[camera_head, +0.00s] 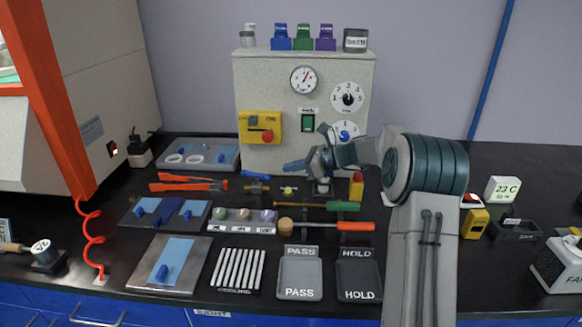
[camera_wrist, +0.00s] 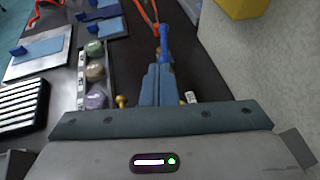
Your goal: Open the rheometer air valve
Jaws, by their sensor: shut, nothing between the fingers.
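The air valve appears to be the small brass fitting (camera_head: 257,188) with a blue lever (camera_head: 254,175), low on the bench in front of the rheometer (camera_head: 254,85). In the wrist view the blue lever (camera_wrist: 164,42) stands just beyond my fingertips. My gripper (camera_head: 288,167) is shut and empty, reaching left, to the right of the lever. In the wrist view its fingers (camera_wrist: 160,72) are together and point at the lever. I cannot tell whether they touch it. The fingers partly hide the valve body.
Orange tongs (camera_head: 187,186) lie left of the valve. A small brass piece (camera_head: 289,190) sits right of it. A tray of colored samples (camera_head: 240,228) and a green-handled tool (camera_head: 332,206) lie nearer the front. A yellow switch box (camera_head: 260,126) juts from the rheometer front.

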